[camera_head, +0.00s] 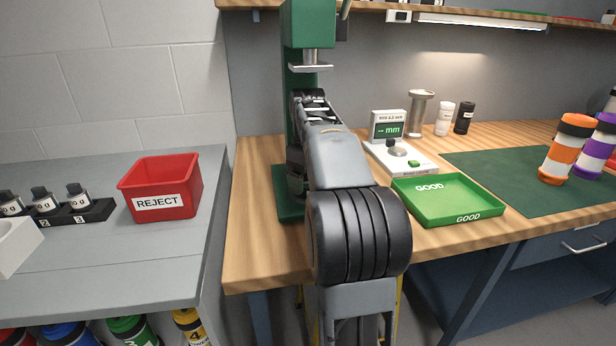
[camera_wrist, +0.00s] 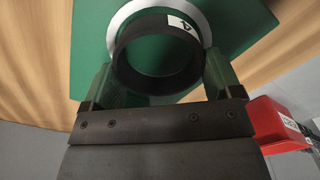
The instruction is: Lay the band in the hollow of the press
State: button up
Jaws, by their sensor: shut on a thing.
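The green press (camera_head: 308,25) stands on the wooden bench, with its metal ram plate (camera_head: 310,67) raised. Its green base (camera_wrist: 100,22) fills the middle of the wrist view. My gripper (camera_wrist: 158,66) is shut on the black band (camera_wrist: 125,68), a ring with a white label reading 4, with a finger on each side. A pale ring (camera_wrist: 125,20) on the base shows behind the band and a little above it in the picture. I cannot tell the height between them. In the head view my arm hides the band and most of the press seat; my gripper (camera_head: 312,105) is in front of the column.
A red REJECT bin (camera_head: 160,188) stands on the grey table at left; it also shows in the wrist view (camera_wrist: 275,125). A gauge (camera_head: 400,150) and a green GOOD tray (camera_head: 447,222) are right of my arm. Striped tubes (camera_head: 567,150) stand on a green mat.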

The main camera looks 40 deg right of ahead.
jog(key=shift+f, duration=0.5)
jog(key=o, duration=0.7)
jog(key=shift+o, duration=0.2)
